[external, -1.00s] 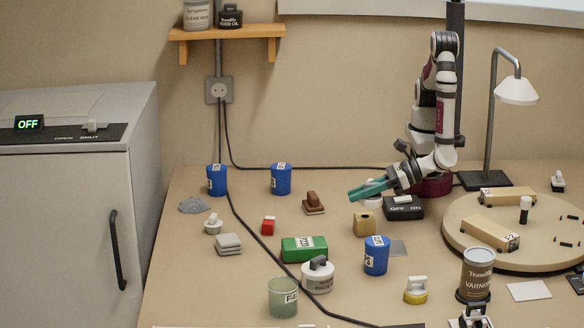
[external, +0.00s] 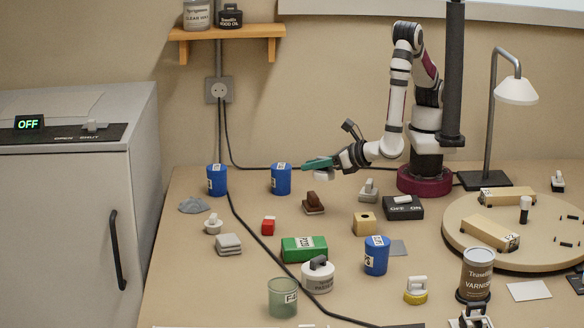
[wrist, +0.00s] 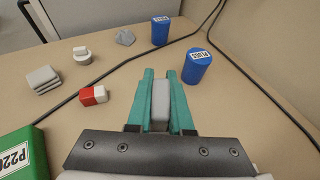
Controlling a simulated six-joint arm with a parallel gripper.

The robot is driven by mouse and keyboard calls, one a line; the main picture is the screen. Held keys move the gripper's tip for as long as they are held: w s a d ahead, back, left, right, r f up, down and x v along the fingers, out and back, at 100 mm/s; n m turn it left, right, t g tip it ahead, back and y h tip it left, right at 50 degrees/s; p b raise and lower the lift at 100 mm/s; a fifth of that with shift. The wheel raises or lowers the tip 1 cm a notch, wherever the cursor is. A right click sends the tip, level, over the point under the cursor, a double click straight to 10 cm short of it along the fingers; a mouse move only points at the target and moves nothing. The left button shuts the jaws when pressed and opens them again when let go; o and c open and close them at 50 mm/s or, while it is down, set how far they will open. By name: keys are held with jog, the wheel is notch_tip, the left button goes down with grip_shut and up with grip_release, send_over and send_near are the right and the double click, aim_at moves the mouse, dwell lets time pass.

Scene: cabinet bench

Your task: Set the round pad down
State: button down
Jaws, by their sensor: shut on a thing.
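My gripper (external: 312,163) has teal fingers and points left, above the table toward the back. It also shows in the wrist view (wrist: 160,76), shut on a pale grey piece (wrist: 160,102) between its fingers. I take this piece to be the round pad; its round outline cannot be made out from above. In the external view a pale part of the round pad (external: 323,175) shows just under the fingers, clear of the table top. The rest is hidden by the fingers.
Two blue cups stand at the back, one (external: 281,179) close to my gripper and one (external: 217,180) farther left.

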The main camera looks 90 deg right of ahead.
jog(key=w+d+m+g+h, duration=0.2)
jog(key=d, duration=0.3)
send_over(308, 226)
jog(key=shift+m+h, duration=0.3)
jog(key=shift+m, duration=0.1)
jog(key=f, duration=0.7)
jog(key=shift+d, duration=0.2)
jog(key=f, duration=0.4)
jog(key=shift+a+f, duration=0.1)
jog(key=shift+a, duration=0.1)
jog(key=shift+f, duration=0.15)
jog(key=c, duration=0.8)
grip_release()
